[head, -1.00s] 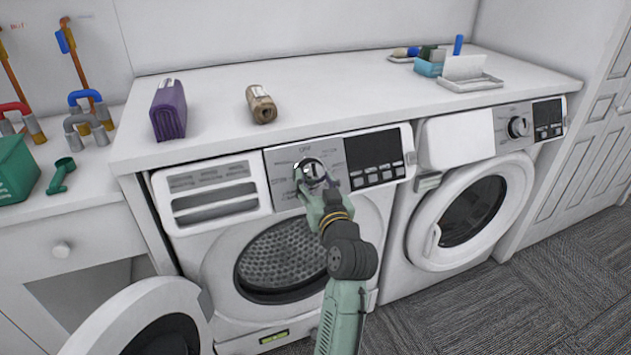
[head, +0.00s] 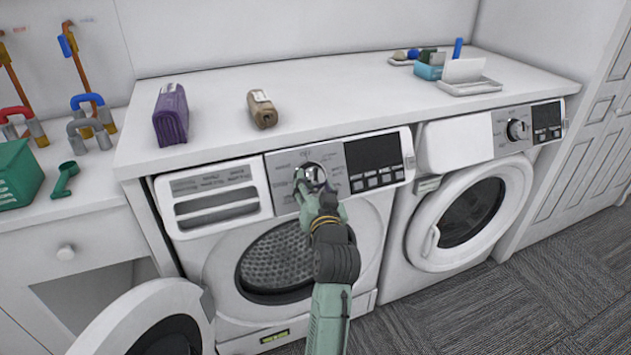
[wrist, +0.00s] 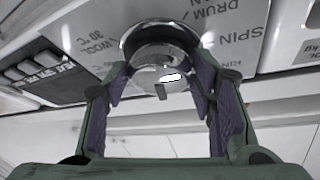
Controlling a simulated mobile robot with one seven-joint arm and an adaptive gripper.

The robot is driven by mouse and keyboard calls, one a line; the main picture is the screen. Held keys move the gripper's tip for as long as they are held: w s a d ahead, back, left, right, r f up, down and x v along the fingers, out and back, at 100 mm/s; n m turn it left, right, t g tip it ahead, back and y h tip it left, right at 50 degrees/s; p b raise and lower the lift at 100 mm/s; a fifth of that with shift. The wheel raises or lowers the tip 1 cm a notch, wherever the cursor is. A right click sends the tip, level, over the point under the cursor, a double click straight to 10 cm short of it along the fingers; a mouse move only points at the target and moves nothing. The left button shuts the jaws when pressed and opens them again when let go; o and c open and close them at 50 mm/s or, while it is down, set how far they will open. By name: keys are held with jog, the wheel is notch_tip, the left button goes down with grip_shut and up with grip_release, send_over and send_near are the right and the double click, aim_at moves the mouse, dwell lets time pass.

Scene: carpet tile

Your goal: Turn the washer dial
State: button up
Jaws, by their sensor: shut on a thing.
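The washer dial (head: 311,173) is a shiny chrome knob on the silver control panel of the left machine, whose round door stands open. In the wrist view the dial (wrist: 160,60) sits between the purple-padded fingers. My gripper (wrist: 160,88) is shut on the dial, with one finger on each side of it. In the head view my gripper (head: 314,188) reaches the panel from below and hides the dial's lower part. Printed words, among them SPIN, DRUM and WOOL, surround the dial in the wrist view.
A dark display with buttons (head: 375,160) is right of the dial. The open door (head: 140,315) swings out at lower left. A second machine (head: 470,205) stands at right with its door closed.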

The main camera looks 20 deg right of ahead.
jog(key=m+g+h, duration=0.1)
jog(key=m, duration=0.4)
jog(key=m+g+h, duration=0.1)
jog(key=m, duration=0.1)
jog(key=shift+w+a+r+m+g+h, duration=0.15)
jog(key=shift+a+r+m+g+h, duration=0.15)
jog(key=shift+a+m, duration=0.1)
jog(key=m+g, duration=0.1)
jog(key=m, duration=0.1)
jog(key=m+g, duration=0.1)
jog(key=m, duration=0.1)
jog(key=m+g, duration=0.1)
jog(key=m, duration=0.1)
jog(key=shift+w+r+m, duration=0.15)
jog(key=shift+r+m, duration=0.15)
jog(key=m+g, duration=0.1)
jog(key=m, duration=0.2)
jog(key=m+g+y, duration=0.1)
jog(key=m, duration=0.1)
jog(key=shift+w+r+m+g, duration=0.15)
jog(key=shift+r+m+g, duration=0.15)
jog(key=m+y, duration=0.1)
jog(key=m+g+y, duration=0.1)
jog(key=m, duration=0.1)
jog(key=shift+d+r+m, duration=0.1)
jog(key=shift+d+m, duration=0.2)
jog(key=o, duration=1.1)
jog(key=shift+o, duration=0.2)
